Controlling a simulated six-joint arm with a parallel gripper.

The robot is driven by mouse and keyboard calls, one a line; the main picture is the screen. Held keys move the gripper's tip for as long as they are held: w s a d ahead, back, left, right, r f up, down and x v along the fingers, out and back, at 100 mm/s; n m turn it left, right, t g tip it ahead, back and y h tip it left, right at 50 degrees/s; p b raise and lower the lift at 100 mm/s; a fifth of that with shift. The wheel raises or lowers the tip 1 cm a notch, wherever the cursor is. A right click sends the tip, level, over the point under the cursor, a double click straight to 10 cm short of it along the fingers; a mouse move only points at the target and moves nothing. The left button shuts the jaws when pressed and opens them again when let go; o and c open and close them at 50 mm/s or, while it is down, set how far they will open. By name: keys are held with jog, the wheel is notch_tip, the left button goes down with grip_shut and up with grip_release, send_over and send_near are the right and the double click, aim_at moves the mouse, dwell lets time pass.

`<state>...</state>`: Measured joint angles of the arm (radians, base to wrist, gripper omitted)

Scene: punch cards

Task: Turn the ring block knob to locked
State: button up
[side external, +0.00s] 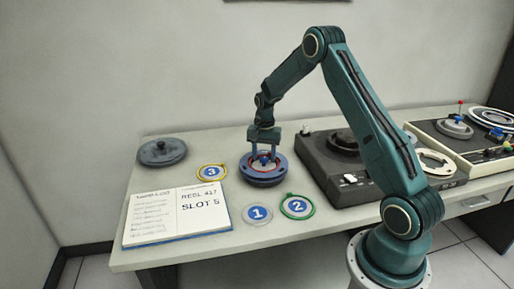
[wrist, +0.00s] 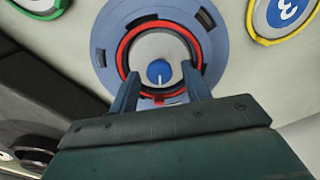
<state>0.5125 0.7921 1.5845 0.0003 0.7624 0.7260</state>
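The ring block (side external: 265,178) is a round blue-grey disc on the table with a red ring on top; it also shows in the wrist view (wrist: 222,42). At its centre is a small round blue knob (wrist: 159,71) with a white line pointing toward the bottom of the wrist view. My gripper (side external: 264,151) is directly over the block, pointing down. In the wrist view my gripper (wrist: 161,72) has its two fingers apart, one on each side of the knob, with visible gaps to it. I cannot tell the height of the fingertips above the block.
Numbered discs 1 (side external: 257,214), 2 (side external: 297,206) and 3 (side external: 211,172) lie around the block. An open logbook (side external: 178,214) lies at left front, a grey reel (side external: 162,152) at back left. A dark tape machine (side external: 335,170) stands close on the right.

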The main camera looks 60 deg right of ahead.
aim_at(263, 159)
jog(key=shift+r, duration=0.1)
dwell(0.3)
notch_tip(263, 159, up, 14)
jog(key=shift+f, duration=0.2)
dwell(0.5)
jog(key=s+a+r+n+t, duration=0.1)
jog(key=s+a+r+n, duration=0.2)
jog(key=s+a+r, duration=0.4)
jog(key=s+a+r+n+t, duration=0.2)
jog(key=s+a+r+n, duration=0.3)
jog(key=a, duration=0.4)
jog(key=s+a+n+t, duration=0.1)
jog(key=s+a+n, duration=0.2)
jog(key=s, duration=0.4)
jog(key=s+a+n+t, duration=0.1)
jog(key=s+a+n, duration=0.2)
jog(key=s+a, duration=0.3)
jog(key=shift+s+a+f+t, duration=0.25)
jog(key=shift+s+t, duration=0.05)
jog(key=shift+s, duration=0.95)
